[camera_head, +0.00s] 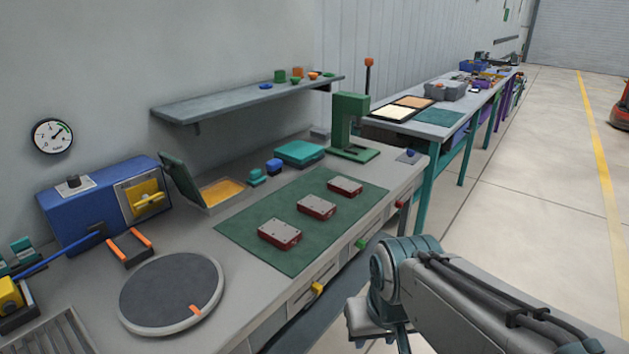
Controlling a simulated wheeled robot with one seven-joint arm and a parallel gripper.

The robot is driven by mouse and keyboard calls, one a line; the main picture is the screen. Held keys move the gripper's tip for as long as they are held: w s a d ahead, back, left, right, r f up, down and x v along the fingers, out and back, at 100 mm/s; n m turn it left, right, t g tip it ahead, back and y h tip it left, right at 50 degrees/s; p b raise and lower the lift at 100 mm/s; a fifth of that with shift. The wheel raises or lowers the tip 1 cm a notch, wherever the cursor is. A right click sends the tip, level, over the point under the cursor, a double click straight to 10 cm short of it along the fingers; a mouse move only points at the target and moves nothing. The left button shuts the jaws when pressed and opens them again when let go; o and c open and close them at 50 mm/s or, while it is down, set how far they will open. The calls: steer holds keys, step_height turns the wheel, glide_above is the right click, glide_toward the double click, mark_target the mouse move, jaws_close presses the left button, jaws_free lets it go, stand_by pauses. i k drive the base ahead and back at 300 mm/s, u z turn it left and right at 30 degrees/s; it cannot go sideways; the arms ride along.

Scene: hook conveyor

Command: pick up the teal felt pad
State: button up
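A flat teal sheet (438,117), which looks like the teal felt pad, lies on the far bench (408,126) near its front edge. It is right of two framed trays, one cream (391,112) and one orange (413,101). My gripper (378,335) is at the bottom, right of the near bench and well short of the pad. It is partly hidden by my arm and cut off by the picture's edge. I cannot tell whether it is open.
The near bench holds a dark green mat (270,208) with three red-and-grey blocks, a green press (350,125), a teal case (299,152) and a round turntable (160,292). A grey case (444,90) stands behind the pad.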

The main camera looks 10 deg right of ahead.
mark_target(257, 179)
steer(key=z, duration=0.5)
steer(key=k, duration=0.7)
steer(key=z, duration=0.75)
steer(key=i, duration=1.35)
steer(key=u, duration=0.5)
steer(key=i, duration=1.1)
steer(key=u, duration=1.6)
steer(key=i, duration=0.6)
steer(key=u, duration=0.65)
